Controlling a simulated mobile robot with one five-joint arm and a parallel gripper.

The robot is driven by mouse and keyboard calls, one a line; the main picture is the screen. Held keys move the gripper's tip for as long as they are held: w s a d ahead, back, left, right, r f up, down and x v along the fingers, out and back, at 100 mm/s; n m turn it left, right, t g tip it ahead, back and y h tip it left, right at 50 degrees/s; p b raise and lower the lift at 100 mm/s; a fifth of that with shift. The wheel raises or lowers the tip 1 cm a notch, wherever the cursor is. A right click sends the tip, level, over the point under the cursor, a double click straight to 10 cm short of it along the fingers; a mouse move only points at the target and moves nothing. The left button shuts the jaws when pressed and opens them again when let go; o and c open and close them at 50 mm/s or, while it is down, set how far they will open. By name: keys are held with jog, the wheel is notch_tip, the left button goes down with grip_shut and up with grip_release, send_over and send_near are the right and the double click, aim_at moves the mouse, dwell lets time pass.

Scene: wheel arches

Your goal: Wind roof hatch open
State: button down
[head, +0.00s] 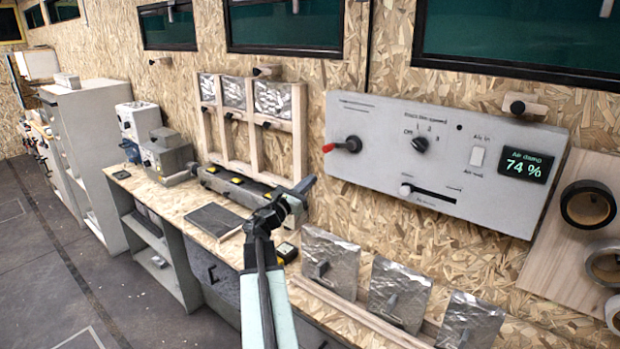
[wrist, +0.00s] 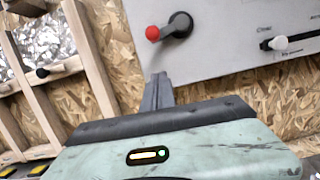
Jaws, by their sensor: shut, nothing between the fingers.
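A grey control panel (head: 390,180) is fixed to the wood-chip wall. At its left end is a small dark crank (head: 350,145) with a red knob (head: 328,148) pointing left. The crank (wrist: 178,26) and red knob (wrist: 152,33) also show in the wrist view, near the panel's lower left corner. My gripper (head: 306,184) is shut and empty, left of and below the crank in the head view. In the wrist view its fingers (wrist: 158,78) point up below the red knob, apart from it. I cannot make out a roof hatch.
The panel also carries a rotary dial (head: 420,144), a white switch (head: 477,156), a slider (head: 405,190) and a display (head: 525,165) reading 74 %. Foil-faced boards (head: 330,260) stand below. A workbench (head: 190,215) holds boxes and tools. Floor (head: 50,240) is clear at left.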

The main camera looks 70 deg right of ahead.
jog(key=s+d+r+p, duration=0.2)
jog(key=d+r+p, duration=0.3)
jog(key=d, duration=0.1)
jog(key=shift+d+r, duration=0.25)
jog(key=shift+r, duration=0.1)
jog(key=shift+w+a, duration=0.1)
jog(key=shift+w, duration=0.15)
dwell(0.4)
